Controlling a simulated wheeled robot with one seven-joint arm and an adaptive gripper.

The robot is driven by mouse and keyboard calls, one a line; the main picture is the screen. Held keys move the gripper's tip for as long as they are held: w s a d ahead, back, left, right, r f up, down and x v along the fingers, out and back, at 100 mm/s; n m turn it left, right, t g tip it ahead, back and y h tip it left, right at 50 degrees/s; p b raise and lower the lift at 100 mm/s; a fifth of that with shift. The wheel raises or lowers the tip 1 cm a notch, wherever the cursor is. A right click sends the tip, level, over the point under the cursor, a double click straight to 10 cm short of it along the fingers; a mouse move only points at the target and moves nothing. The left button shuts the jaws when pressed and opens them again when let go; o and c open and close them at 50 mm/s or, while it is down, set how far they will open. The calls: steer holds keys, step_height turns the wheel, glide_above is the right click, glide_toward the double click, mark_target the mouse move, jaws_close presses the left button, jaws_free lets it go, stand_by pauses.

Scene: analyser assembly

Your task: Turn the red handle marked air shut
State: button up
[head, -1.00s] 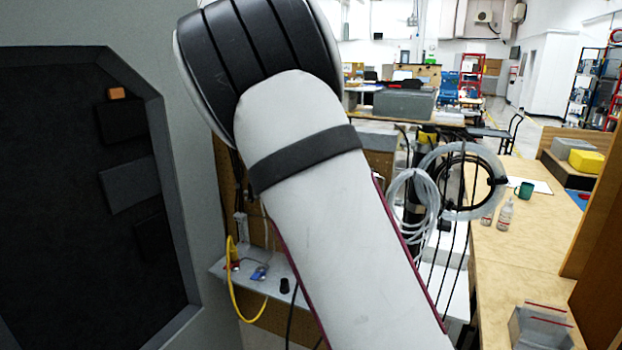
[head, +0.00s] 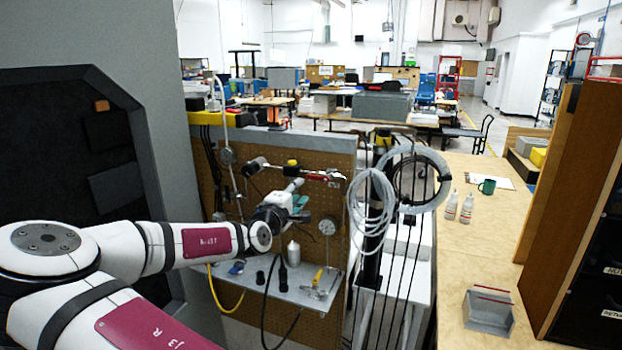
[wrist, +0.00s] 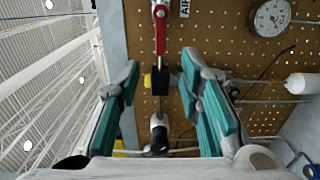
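The red handle (wrist: 160,32) is at the top centre of the wrist view, in front of the pegboard, with the AIR label (wrist: 185,8) beside it. In the head view the handle (head: 320,173) is a small red strip lying roughly level, right of the yellow-topped fitting. My gripper (wrist: 160,76) is open, its teal-padded fingers apart on either side of a black fitting with a yellow end (wrist: 155,81). The red handle lies beyond the fingertips and is not held. In the head view my gripper (head: 299,194) is in front of the pegboard, just below the handle's line.
A pressure gauge (head: 326,227) is right of my gripper on the pegboard (head: 330,155). Coiled clear tubing (head: 368,200) hangs to the right. Thin pipes cross the board.

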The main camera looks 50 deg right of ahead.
mark_target(313, 178)
steer(key=p+x, duration=0.1)
steer(key=x, duration=1)
steer(key=shift+d, duration=0.4)
steer(key=shift+c, duration=0.5)
jaws_close()
